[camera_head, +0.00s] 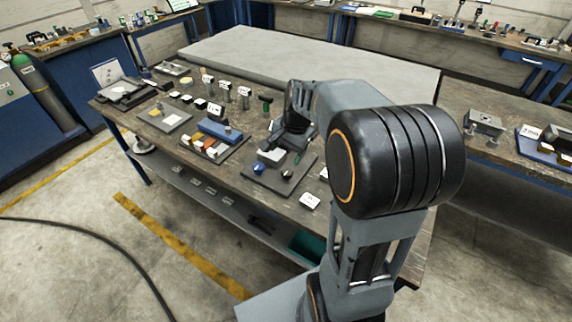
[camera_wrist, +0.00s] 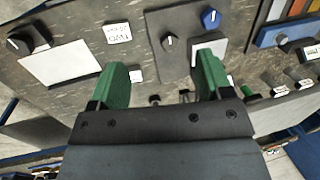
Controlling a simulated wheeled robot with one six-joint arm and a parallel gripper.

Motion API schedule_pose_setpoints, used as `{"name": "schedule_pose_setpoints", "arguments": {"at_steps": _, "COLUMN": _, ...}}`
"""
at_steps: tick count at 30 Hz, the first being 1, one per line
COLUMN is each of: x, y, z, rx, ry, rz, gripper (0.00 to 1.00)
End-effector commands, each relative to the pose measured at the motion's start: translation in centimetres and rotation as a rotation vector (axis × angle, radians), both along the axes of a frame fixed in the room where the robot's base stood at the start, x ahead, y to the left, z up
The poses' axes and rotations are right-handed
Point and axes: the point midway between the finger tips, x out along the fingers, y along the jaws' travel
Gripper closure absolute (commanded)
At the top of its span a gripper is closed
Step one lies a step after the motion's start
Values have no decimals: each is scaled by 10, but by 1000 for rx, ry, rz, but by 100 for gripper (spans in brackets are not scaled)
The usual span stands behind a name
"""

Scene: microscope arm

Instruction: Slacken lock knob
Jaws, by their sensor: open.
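The wrist view shows a grey board with a blue knob (camera_wrist: 211,19) and a dark knob with a light pointer mark (camera_wrist: 170,43). A larger black knob (camera_wrist: 20,41) stands beside a white plate at the left. I cannot tell from any label which one is the lock knob. My gripper (camera_wrist: 163,65) is open, its two green fingers spread apart with nothing visible held between them. The dark knob appears between and just beyond the fingertips; contact cannot be judged. The head view also shows the blue knob (camera_head: 258,168) and dark knob (camera_head: 287,174); my arm partly covers the board there.
A white label card (camera_wrist: 117,33) lies left of the board. A tray of coloured blocks (camera_head: 212,146) stands left of the board on the workbench. Several small stands (camera_head: 226,90) are further back. A grey slab-topped table (camera_head: 310,55) lies behind.

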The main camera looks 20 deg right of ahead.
Motion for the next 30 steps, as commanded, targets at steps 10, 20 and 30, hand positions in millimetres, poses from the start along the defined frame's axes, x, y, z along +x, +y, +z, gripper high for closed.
{"name": "schedule_pose_setpoints", "arguments": {"at_steps": 10, "x": 69, "y": -80, "z": -49, "rx": 229, "ry": 214, "rz": -610, "gripper": 28}}
{"name": "schedule_pose_setpoints", "arguments": {"at_steps": 20, "x": 82, "y": -91, "z": -83, "rx": 287, "ry": 272, "rz": -759, "gripper": 28}}
{"name": "schedule_pose_setpoints", "arguments": {"at_steps": 30, "x": 86, "y": -67, "z": -142, "rx": 285, "ry": 274, "rz": -757, "gripper": 28}}
